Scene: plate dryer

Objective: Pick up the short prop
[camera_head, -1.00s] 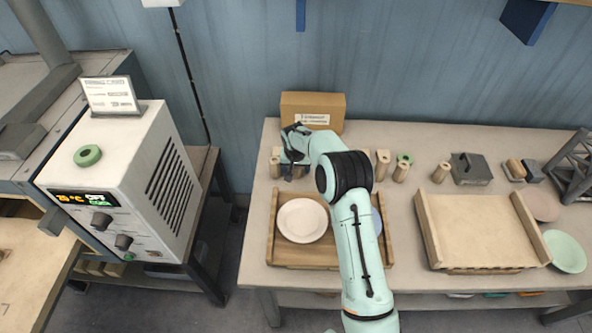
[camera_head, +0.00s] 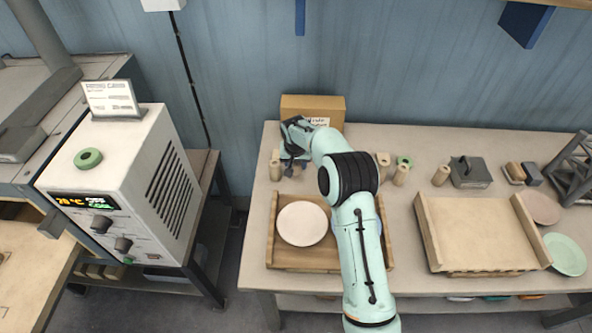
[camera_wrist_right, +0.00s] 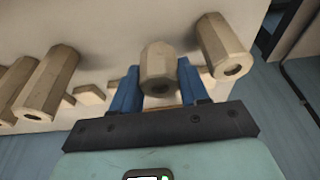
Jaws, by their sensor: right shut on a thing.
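My right gripper (camera_head: 291,163) is at the back left of the table, in front of the cardboard box, pointing down. In the right wrist view its blue fingers (camera_wrist_right: 158,88) are shut on a short tan prop (camera_wrist_right: 158,63), one finger on each side. I cannot make out the held prop in the head view. Another tan prop (camera_wrist_right: 224,46) stands close beside it in the wrist view, and more props (camera_wrist_right: 47,82) stand on the other side. In the head view, one prop (camera_head: 275,165) stands just left of the gripper. My left gripper is not in view.
A wooden tray (camera_head: 272,235) with a pale plate (camera_head: 302,223) lies in front of the gripper. The cardboard box (camera_head: 335,108) stands behind it. Further right are more props (camera_head: 400,175), a grey box (camera_head: 470,172) and a second wooden tray (camera_head: 480,235).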

